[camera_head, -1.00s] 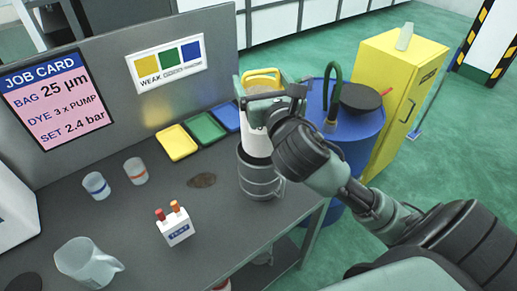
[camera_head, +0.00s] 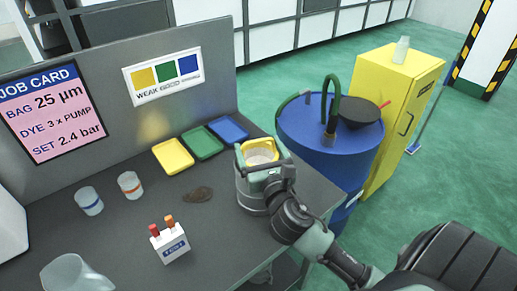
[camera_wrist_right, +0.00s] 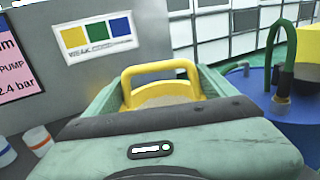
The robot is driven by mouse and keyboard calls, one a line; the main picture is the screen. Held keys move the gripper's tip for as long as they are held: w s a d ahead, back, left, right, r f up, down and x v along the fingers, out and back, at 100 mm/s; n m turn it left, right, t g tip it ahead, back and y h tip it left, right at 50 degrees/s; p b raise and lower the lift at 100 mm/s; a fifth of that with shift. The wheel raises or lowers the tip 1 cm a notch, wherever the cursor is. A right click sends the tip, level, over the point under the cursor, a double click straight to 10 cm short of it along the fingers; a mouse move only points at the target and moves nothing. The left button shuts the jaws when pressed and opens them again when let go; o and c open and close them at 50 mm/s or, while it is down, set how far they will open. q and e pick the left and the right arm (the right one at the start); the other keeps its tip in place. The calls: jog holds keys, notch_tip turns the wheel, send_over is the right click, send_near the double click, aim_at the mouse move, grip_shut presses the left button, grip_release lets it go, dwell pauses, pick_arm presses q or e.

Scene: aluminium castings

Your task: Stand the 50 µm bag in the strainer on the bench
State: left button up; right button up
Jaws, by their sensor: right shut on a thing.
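The filter bag shows as a yellow rim with a handle and a pale inside (camera_head: 261,151); its micron marking cannot be read. It is upright and down in the strainer (camera_head: 247,196), a grey metal pot at the bench's right end, with its body hidden. My right gripper (camera_head: 259,161) is shut on the bag's top, right over the strainer's mouth. In the right wrist view, the bag's yellow handle (camera_wrist_right: 160,72) stands between the green fingers. Whether the bag touches the strainer's bottom is hidden. My left gripper is not in view.
The bench (camera_head: 120,235) holds two cups, a test-bottle block (camera_head: 169,243), a clear jug (camera_head: 75,274) and yellow, green and blue trays (camera_head: 203,142). A blue drum (camera_head: 330,160) stands beyond the right edge. The job card (camera_head: 45,108) reads 25 µm.

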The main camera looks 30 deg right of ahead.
jog(key=o, duration=1.9)
jog(key=shift+r, duration=0.15)
jog(key=shift+b+v, duration=1.1)
jog(key=shift+v, duration=4.95)
